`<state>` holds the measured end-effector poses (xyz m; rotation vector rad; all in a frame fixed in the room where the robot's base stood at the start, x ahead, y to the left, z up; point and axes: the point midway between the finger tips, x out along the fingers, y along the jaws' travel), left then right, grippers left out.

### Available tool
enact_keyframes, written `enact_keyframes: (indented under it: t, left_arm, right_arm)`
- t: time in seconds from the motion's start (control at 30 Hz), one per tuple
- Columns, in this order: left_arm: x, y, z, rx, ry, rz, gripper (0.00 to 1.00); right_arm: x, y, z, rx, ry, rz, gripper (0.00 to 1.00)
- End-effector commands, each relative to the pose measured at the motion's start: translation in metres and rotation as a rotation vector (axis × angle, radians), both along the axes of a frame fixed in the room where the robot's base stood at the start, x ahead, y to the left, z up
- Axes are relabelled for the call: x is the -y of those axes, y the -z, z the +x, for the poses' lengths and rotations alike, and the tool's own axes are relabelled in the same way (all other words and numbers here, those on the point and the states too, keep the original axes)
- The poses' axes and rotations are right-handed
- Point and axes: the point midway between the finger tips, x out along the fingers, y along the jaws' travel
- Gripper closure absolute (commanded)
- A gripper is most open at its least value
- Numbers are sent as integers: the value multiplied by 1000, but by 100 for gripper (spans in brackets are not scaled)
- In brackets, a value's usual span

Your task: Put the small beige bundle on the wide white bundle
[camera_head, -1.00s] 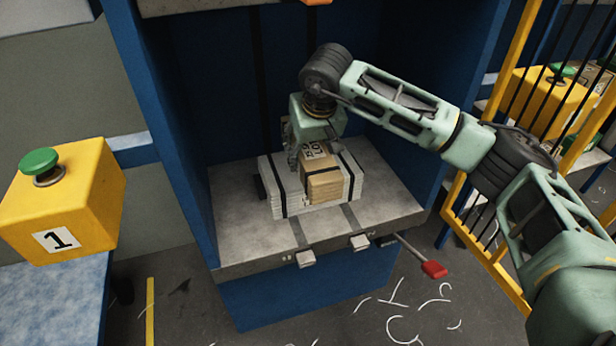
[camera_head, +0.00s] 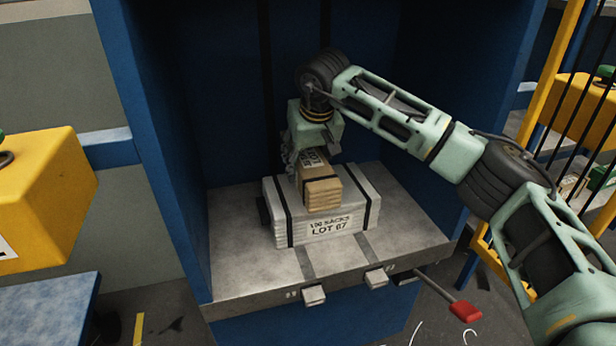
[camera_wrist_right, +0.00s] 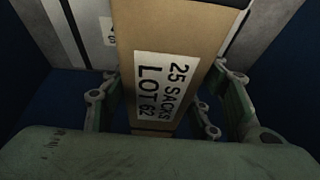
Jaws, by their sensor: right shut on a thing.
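The small beige bundle (camera_head: 322,190) has dark straps and a white label. It is at the top of the wide white bundle (camera_head: 330,228), over its middle; I cannot tell whether the two touch. The white bundle lies on the grey press table, with black straps and a front label reading LOT 67. My right gripper (camera_head: 300,165) is shut on the beige bundle from behind. In the right wrist view, the beige bundle (camera_wrist_right: 180,35) sits between the two fingers, its label reading 25 SACKS LOT 62. My left gripper is not in view.
The grey table (camera_head: 235,262) has bare room left and right of the white bundle. Blue walls (camera_head: 160,130) enclose it on the sides and back. A red-tipped lever (camera_head: 465,311) sticks out at the front right. A yellow box (camera_head: 45,205) stands left.

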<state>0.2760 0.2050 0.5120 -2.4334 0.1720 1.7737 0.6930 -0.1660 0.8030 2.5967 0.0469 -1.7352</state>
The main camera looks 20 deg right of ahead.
Motion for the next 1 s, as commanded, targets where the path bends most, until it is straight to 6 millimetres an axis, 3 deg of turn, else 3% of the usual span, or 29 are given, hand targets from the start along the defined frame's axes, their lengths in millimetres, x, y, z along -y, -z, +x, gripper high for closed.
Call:
enact_keyframes:
  t: [0.27,0.63,0.67,0.83,1.0]
  left_arm:
    - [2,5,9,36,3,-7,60]
    - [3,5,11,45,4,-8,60]
    - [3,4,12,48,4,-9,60]
    - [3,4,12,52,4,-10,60]
    - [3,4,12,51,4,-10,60]
  right_arm:
    - [0,34,0,1,1,1,88]
    - [0,37,0,2,1,1,88]
    - [0,38,0,-1,0,0,42]
    - [0,38,0,-1,0,0,27]
    - [0,38,0,-1,0,0,25]
